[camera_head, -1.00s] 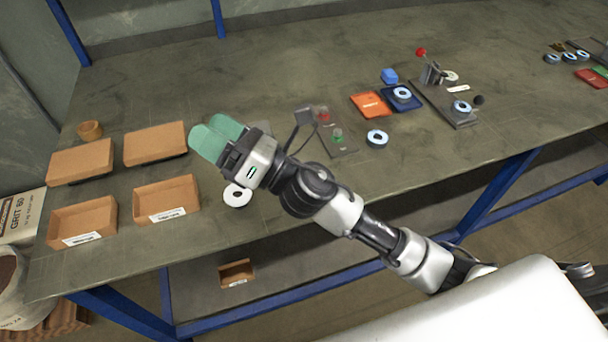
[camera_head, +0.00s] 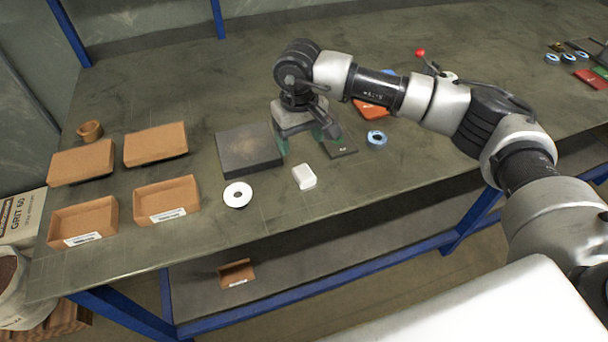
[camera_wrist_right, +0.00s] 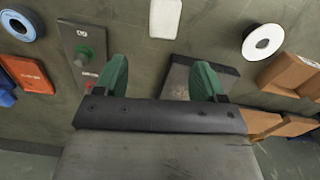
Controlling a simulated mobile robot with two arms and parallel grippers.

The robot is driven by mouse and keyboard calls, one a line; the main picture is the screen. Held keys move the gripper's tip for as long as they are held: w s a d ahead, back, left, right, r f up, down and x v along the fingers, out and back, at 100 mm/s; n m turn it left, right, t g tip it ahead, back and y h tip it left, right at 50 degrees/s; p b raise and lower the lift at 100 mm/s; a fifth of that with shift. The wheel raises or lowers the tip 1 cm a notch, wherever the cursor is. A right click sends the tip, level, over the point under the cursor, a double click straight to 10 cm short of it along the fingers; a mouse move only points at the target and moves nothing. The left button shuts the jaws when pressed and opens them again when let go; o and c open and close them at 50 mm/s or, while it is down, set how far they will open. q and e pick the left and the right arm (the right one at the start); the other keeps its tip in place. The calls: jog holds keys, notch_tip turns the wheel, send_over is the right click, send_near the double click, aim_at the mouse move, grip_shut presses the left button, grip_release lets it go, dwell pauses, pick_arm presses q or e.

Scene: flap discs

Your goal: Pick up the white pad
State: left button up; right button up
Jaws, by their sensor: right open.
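The white pad (camera_head: 304,177) is a small rounded rectangular block lying on the table near its front edge, right of the white disc. In the right wrist view the pad (camera_wrist_right: 165,18) is at the top edge, partly cut off. My right gripper (camera_head: 308,136) points down over the table, behind the pad and apart from it. Its two green fingers are spread with nothing between them, as the right wrist view (camera_wrist_right: 160,66) also shows. My left gripper is not in view.
A dark square slab (camera_head: 248,152) lies left of the right gripper, and a panel with a green button (camera_wrist_right: 84,50) lies on the other side. A white disc (camera_head: 237,195) and a blue-rimmed disc (camera_head: 376,138) flank the pad. Cardboard trays (camera_head: 167,200) stand at left.

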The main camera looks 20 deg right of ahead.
aim_at(301, 168)
notch_tip(301, 168, down, 4)
jog(key=shift+r+p, duration=0.15)
jog(key=shift+p, duration=0.15)
jog(key=f, duration=0.1)
jog(key=f+p, duration=0.1)
jog(key=f, duration=0.1)
jog(key=f+p, duration=0.1)
jog(key=shift+s+f, duration=0.35)
jog(key=shift+s, duration=0.05)
jog(key=shift+f, duration=0.5)
jog(key=c, duration=1)
